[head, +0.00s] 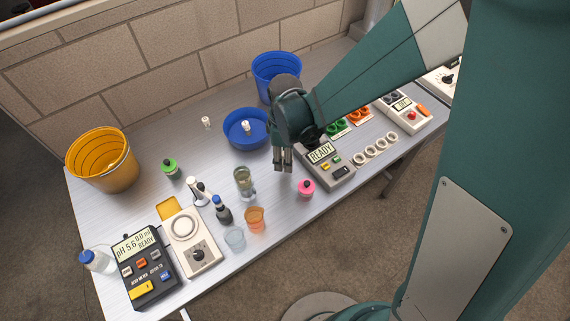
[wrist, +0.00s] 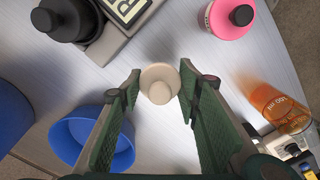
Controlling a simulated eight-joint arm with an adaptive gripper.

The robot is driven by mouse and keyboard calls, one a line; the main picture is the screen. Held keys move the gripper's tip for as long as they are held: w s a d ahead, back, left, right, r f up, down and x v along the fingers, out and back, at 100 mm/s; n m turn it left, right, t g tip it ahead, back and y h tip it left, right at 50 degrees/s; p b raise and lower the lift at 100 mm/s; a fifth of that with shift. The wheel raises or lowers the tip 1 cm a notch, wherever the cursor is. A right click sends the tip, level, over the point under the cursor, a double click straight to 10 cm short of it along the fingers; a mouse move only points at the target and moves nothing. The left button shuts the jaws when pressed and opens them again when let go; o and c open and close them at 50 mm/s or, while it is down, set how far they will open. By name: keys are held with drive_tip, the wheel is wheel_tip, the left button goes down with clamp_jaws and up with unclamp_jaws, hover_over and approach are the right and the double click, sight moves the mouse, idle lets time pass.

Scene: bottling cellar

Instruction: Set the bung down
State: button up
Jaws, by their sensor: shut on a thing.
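My gripper (wrist: 160,88) is shut on a pale beige bung (wrist: 158,82), held between its two fingertips in the wrist view. In the head view my gripper (head: 283,160) points down over the table (head: 215,200), right of the low blue bowl (head: 246,142) and left of the grey device reading READY (head: 327,166). The held bung cannot be made out in the head view. I cannot tell the exact gap between bung and table.
A pink bottle (head: 306,188) stands right of my gripper; a glass cylinder (head: 243,181) and orange beaker (head: 255,219) stand to the left. A white piece (head: 206,123) stands left of the bowl; another (head: 246,126) shows inside it. A blue bucket (head: 276,70) is behind.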

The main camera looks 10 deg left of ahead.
drive_tip(key=shift+f, duration=2.05)
drive_tip(key=shift+f+b, duration=0.2)
drive_tip(key=shift+b, duration=0.25)
drive_tip(key=o, duration=0.9)
drive_tip(key=shift+c, duration=0.2)
drive_tip(key=shift+r, duration=0.2)
drive_tip(key=shift+r+p, duration=0.95)
drive_tip(key=shift+r, duration=5.05)
drive_tip(key=shift+d+r, duration=0.1)
